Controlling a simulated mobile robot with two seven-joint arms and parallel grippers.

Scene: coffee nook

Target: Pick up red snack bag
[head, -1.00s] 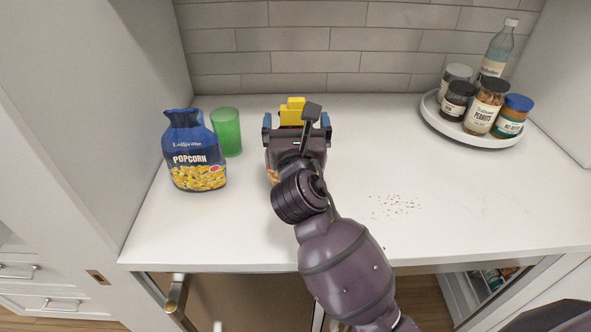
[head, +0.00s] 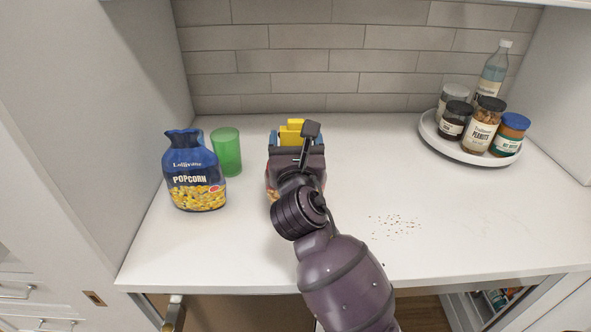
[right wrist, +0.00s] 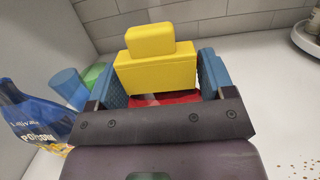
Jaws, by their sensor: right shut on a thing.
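The red snack bag (right wrist: 165,98) is mostly hidden by my right gripper. A red strip of it shows between the fingers in the right wrist view, and a sliver of its lower part (head: 269,190) shows left of the gripper in the head view. My right gripper (head: 297,138) is over the counter with its blue fingers shut on the bag from both sides. A yellow stepped piece (right wrist: 158,62) rises at the far side of the red strip; I cannot tell whether it is part of the bag. My left gripper is not in view.
A blue popcorn bag (head: 194,172) and a green cup (head: 227,152) stand to the left on the white counter. A round white tray (head: 432,138) with jars and a bottle is at the back right. Crumbs (head: 396,224) lie right of my arm.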

